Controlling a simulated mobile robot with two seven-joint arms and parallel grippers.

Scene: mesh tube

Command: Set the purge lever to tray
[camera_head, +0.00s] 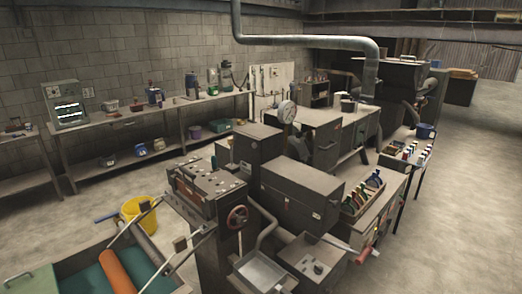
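A dark machine (302,190) stands in the middle of the head view. A lever-like rod with a red grip (375,251) sticks out at its front right, slanting down to the right; I cannot tell for sure that it is the purge lever, and no label is readable. A shallow grey metal tray (261,271) sits low at the front, below a bent pipe (267,232). I cannot make out either gripper.
A teal-lined bin (42,277) with an orange roll (118,270) and pale rods is at the lower left. A yellow bucket (139,212) stands behind it. A bench (150,112) runs along the back wall. The floor at right is clear.

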